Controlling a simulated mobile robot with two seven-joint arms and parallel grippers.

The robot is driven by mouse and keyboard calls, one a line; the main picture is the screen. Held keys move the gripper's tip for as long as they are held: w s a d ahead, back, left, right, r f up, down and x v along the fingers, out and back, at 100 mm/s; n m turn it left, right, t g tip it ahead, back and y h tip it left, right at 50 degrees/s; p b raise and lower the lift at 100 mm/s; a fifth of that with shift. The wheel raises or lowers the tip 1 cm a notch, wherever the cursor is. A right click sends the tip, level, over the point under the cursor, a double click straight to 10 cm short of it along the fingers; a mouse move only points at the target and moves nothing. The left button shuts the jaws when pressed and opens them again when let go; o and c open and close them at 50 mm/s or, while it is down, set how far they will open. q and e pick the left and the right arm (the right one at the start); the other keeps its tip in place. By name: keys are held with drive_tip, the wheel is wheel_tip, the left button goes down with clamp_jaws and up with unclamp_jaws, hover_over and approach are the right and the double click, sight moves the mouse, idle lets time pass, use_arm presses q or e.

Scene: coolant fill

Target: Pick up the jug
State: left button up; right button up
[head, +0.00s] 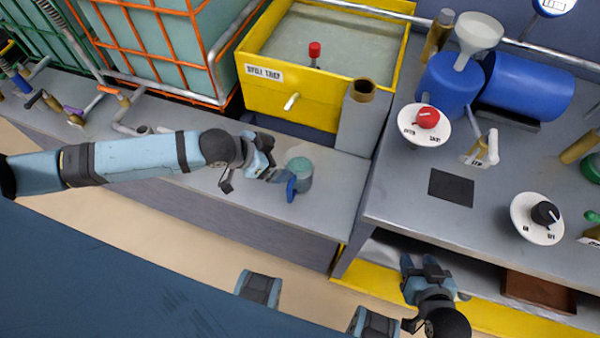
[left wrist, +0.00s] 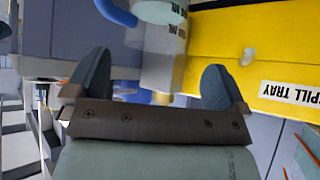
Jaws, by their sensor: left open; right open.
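The jug (head: 300,170) is a small grey-blue cup with a teal top and a blue handle. It stands upright on the grey bench below the yellow spill tray, its handle toward the near side. My left gripper (head: 277,168) is open just left of the jug, fingers pointing toward it; I cannot tell in the head view whether they touch it. In the left wrist view the jug (left wrist: 160,12) is at the top edge, partly cut off, beyond the open fingers (left wrist: 156,78), with nothing between them. My right gripper (head: 427,270) is open and empty, low at the right bench's front.
The yellow spill tray (head: 262,107) with a red-knobbed valve stands behind the jug, beside a grey block with a brown-rimmed opening (head: 362,91). The right bench (head: 395,200) holds blue drums, dials and a black pad (head: 451,188). Bare bench lies right of the jug.

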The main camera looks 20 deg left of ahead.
sight(293, 161)
use_arm(q)
drive_tip(key=x, duration=0.4)
drive_tip(key=b+x, duration=0.1)
drive_tip(key=x, duration=0.3)
drive_tip(key=shift+s+d+r, duration=0.1)
drive_tip(key=shift+d, duration=0.2)
drive_tip(key=c, duration=1.1)
drive_tip(key=shift+o, duration=0.2)
drive_tip(key=shift+r, duration=0.1)
